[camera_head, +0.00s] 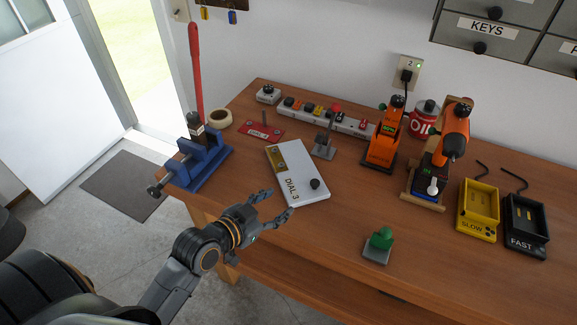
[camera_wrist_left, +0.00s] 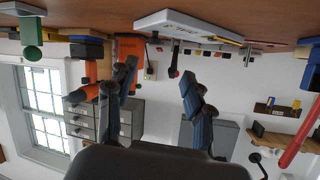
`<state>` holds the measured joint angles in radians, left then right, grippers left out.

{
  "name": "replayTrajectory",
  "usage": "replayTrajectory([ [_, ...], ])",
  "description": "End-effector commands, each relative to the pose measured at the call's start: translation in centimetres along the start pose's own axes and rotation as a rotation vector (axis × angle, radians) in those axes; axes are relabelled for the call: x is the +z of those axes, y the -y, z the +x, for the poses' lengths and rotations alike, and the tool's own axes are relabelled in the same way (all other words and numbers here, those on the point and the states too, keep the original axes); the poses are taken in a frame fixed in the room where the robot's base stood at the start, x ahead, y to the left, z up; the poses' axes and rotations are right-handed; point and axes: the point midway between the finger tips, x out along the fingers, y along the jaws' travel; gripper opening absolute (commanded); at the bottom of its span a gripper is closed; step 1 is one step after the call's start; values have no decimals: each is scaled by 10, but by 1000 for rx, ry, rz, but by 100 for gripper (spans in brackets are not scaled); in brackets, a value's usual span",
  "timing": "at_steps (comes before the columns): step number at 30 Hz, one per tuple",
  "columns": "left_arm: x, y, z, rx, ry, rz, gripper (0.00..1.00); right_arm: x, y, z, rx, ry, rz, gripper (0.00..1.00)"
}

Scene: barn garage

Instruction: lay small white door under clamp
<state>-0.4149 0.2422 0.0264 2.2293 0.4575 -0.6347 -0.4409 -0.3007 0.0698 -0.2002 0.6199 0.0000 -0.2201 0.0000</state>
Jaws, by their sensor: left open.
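The small white door (camera_head: 298,182), marked DIAL 3, lies flat on the wooden table, with a black knob near its front right corner and a brown-yellow strip at its far left. In the left wrist view the door (camera_wrist_left: 190,27) shows upside down at the top. My left gripper (camera_head: 279,203) is open and empty, just in front of the door's near left edge; its two fingers are spread in the wrist view (camera_wrist_left: 158,88). A small grey fixture with an upright lever (camera_head: 324,150), possibly the clamp, stands behind the door. A blue vise (camera_head: 203,160) sits at the table's left edge.
A red plate (camera_head: 262,131) and a power strip (camera_head: 330,118) lie behind. Orange tools (camera_head: 382,150) and yellow (camera_head: 479,206) and black (camera_head: 526,222) trays stand to the right. A green knob on a grey plate (camera_head: 376,254) is front right. The table between it and the door is clear.

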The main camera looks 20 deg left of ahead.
Motion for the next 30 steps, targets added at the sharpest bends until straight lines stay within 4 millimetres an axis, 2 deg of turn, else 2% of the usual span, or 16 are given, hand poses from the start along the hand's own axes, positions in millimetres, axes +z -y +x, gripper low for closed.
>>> replayTrajectory([
  [4,-3,1,22,2,-7,-2,52,-1,3,-6,-3,-1,0,40],
  [12,-3,0,72,1,-5,-2,52,1,-12,-15,13,3,-5,40],
  [20,-4,-1,90,2,-4,-2,52,1,-13,-21,16,3,-6,40],
  [26,-10,-6,116,3,-5,-5,52,-1,-12,-36,14,3,-5,40],
  [30,-6,-6,131,3,-3,-2,52,-2,-8,-36,9,1,-3,40],
])
